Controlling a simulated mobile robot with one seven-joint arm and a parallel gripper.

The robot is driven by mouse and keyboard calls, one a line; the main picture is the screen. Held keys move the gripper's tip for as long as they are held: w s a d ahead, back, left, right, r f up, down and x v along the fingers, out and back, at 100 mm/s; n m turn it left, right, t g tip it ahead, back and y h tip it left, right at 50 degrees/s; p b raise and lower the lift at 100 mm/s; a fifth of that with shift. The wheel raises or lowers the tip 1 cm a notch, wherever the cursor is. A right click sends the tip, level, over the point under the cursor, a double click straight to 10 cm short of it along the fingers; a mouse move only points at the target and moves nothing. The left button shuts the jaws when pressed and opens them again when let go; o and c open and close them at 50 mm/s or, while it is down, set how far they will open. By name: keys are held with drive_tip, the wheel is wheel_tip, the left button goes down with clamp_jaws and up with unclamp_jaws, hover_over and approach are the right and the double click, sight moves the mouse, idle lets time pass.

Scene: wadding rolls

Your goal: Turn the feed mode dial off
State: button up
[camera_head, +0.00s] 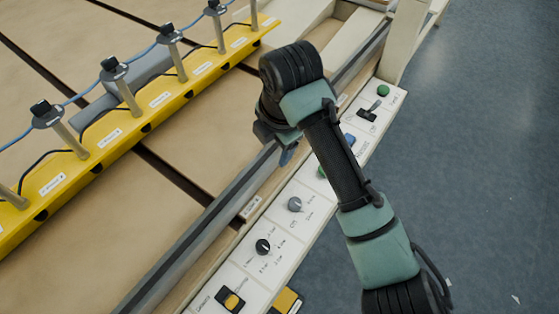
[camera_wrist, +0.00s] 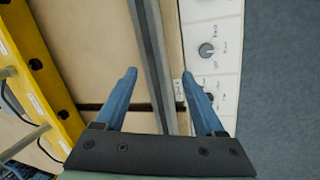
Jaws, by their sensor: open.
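Two rotary dials sit on the white control panel (camera_head: 284,262). The grey dial (camera_head: 295,204) also shows in the wrist view (camera_wrist: 207,50), its pointer towards the panel's right side there. The black dial (camera_head: 263,246) has several marks around it; in the wrist view it is partly hidden by the right finger (camera_wrist: 210,97). The labels are too small to tell which dial is the feed mode dial. My gripper (camera_wrist: 160,77) is open and empty, its blue fingers apart above the metal rail. In the head view the gripper is mostly hidden behind my arm, with a blue finger (camera_head: 287,155) showing.
A grey metal rail (camera_head: 205,228) runs beside the panel. A yellow bar (camera_head: 140,117) with posts and cables lies left. A black switch (camera_head: 368,115) and green button (camera_head: 383,90) are farther up the panel; a yellow-black switch (camera_head: 232,300) is nearer. Blue floor (camera_head: 460,150) is open on the right.

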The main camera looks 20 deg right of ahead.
sight(295, 202)
drive_tip(key=s+d+f+n+g, duration=0.2)
drive_tip(key=s+d+f+g, duration=0.1)
drive_tip(key=s+d, duration=0.15)
drive_tip(key=f, duration=0.8)
drive_tip(key=a+f, duration=0.1)
drive_tip(key=f, duration=0.4)
drive_tip(key=shift+s, duration=0.2)
drive_tip(key=shift+c, duration=0.2)
clamp_jaws()
